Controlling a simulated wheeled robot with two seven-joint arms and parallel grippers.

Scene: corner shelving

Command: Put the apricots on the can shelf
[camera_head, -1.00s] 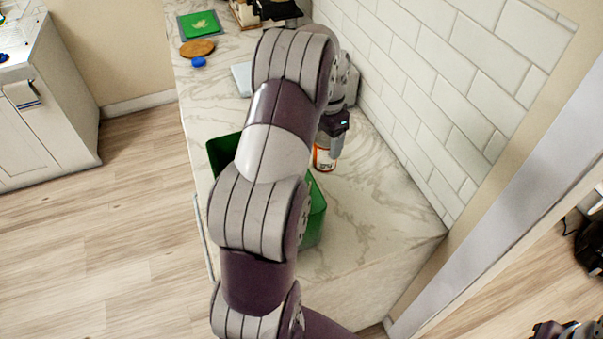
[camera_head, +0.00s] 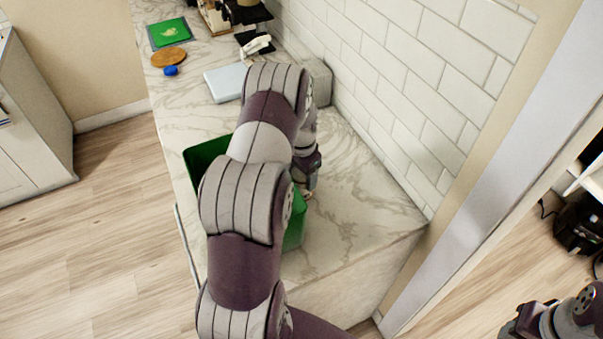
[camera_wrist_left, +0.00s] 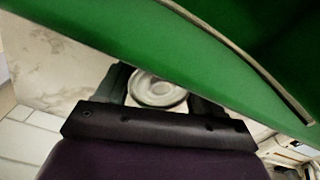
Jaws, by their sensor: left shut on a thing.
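My left gripper (camera_head: 308,186) is beside the right side of the green bin (camera_head: 293,234) on the counter. It is shut on a can, whose round silver lid (camera_wrist_left: 158,91) shows between the fingers in the left wrist view. The can's label is hidden there, so I cannot read whether it is apricots. In the head view the can is almost wholly hidden by the gripper. The green bin wall (camera_wrist_left: 150,60) crosses close to the fingers in the wrist view. My right gripper (camera_head: 520,322) is at the lower right, and its jaws are unclear. No can shelf is identifiable.
The marble counter (camera_head: 350,235) is clear to the right of the bin, up to the white tiled wall (camera_head: 400,90). A pale flat box (camera_head: 222,84), a wooden disc (camera_head: 168,57), a blue item (camera_head: 170,71) and a green board (camera_head: 172,32) lie farther back.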

